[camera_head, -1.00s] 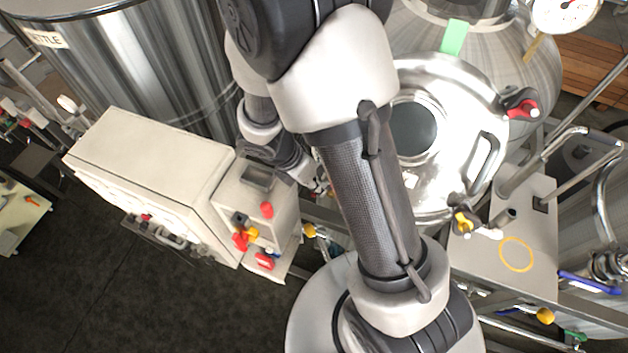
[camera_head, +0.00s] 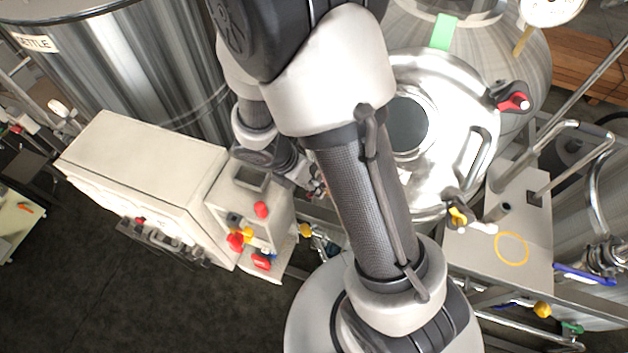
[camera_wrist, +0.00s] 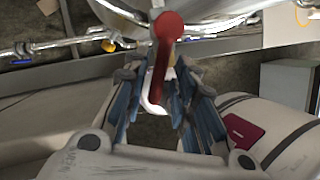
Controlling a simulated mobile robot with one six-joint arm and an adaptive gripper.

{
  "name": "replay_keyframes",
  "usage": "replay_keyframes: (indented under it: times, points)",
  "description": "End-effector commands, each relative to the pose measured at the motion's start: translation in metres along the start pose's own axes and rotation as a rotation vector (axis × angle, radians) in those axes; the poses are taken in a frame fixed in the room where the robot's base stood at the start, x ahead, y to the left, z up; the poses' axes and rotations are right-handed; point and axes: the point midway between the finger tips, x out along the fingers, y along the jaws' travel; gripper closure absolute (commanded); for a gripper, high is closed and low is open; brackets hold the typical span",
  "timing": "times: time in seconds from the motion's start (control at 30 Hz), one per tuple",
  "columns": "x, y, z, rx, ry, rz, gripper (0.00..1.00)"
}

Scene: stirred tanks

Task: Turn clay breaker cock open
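A clay-red lever (camera_wrist: 158,80) with a round red knob (camera_wrist: 168,25) shows in the wrist view; I take it to be the breaker cock's handle. It stands between the two blue-padded fingers of my gripper (camera_wrist: 157,98). The fingers are apart, with a gap visible beside the lever, and do not look closed on it. A pale curved part shows at the lever's lower end. In the head view my gripper (camera_head: 312,182) is mostly hidden behind my own arm, and I cannot make out this lever there.
A cream control box (camera_head: 150,175) with red and yellow knobs stands left of my arm. A steel tank lid (camera_head: 440,120) with red and yellow handles lies to the right. A pipe (camera_wrist: 60,45) with yellow fittings runs behind the lever. Dark floor (camera_head: 120,290) is free at lower left.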

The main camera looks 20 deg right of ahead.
Motion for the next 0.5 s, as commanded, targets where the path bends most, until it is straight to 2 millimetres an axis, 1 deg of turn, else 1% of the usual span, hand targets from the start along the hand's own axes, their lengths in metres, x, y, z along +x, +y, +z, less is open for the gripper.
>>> replay_keyframes:
  times: [0.07, 0.37, 0.47, 0.5]
  points:
    - [0.000, 0.000, 0.000, 0.000, 0.000, 0.000, 0.67]
    - [0.000, 0.000, 0.000, 0.000, 0.000, 0.000, 0.67]
    - [-0.006, 0.001, 0.000, 0.000, -0.002, 0.001, 0.67]
    - [-0.011, 0.001, 0.001, 0.001, -0.002, 0.002, 0.67]
